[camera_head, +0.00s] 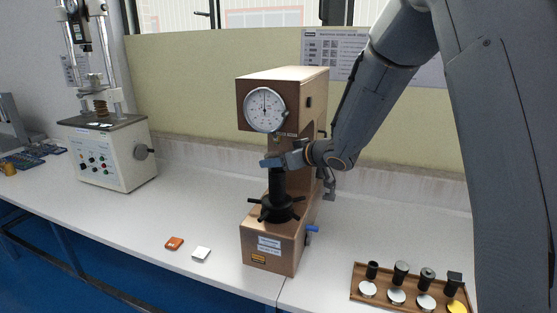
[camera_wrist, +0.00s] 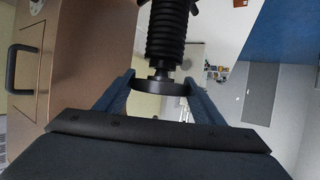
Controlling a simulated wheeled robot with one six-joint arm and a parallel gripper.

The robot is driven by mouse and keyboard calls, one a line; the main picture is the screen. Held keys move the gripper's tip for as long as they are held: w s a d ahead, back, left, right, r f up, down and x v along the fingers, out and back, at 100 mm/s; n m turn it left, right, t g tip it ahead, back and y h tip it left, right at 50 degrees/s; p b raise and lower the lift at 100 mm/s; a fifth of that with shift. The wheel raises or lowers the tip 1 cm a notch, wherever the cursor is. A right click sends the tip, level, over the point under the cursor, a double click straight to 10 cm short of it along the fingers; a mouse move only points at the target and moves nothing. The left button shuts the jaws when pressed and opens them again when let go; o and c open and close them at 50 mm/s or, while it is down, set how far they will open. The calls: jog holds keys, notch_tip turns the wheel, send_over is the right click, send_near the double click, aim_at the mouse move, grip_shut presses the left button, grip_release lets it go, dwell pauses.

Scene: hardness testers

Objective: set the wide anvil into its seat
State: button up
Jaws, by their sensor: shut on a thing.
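The wide anvil (camera_wrist: 161,88) is a dark flat disc between my two blue fingers in the wrist view. My gripper (camera_wrist: 158,80) is shut on it by its sides. A narrower stem shows between the disc and the black threaded screw (camera_wrist: 166,35), in line with the screw. Whether the stem is fully down in the seat cannot be told. In the head view my gripper (camera_head: 272,162) is at the top of the black screw column (camera_head: 277,184), below the dial; the fingers hide the anvil there.
The brown tester (camera_head: 297,95) stands around the screw, with its dial (camera_head: 265,110) close above my gripper. A wooden tray (camera_head: 378,300) with several dark anvils and discs is at lower right. Another tester (camera_head: 110,150) stands at left.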

jog(key=shift+f, duration=0.5)
jog(key=o, duration=1.1)
jog(key=shift+c, duration=0.2)
jog(key=shift+f, duration=0.1)
jog(key=shift+c, duration=1.2)
jog(key=s+d+p, duration=0.2)
jog(key=s+d, duration=0.2)
jog(key=s, duration=0.1)
jog(key=shift+s+d+r, duration=0.2)
jog(key=shift+d+r, duration=0.05)
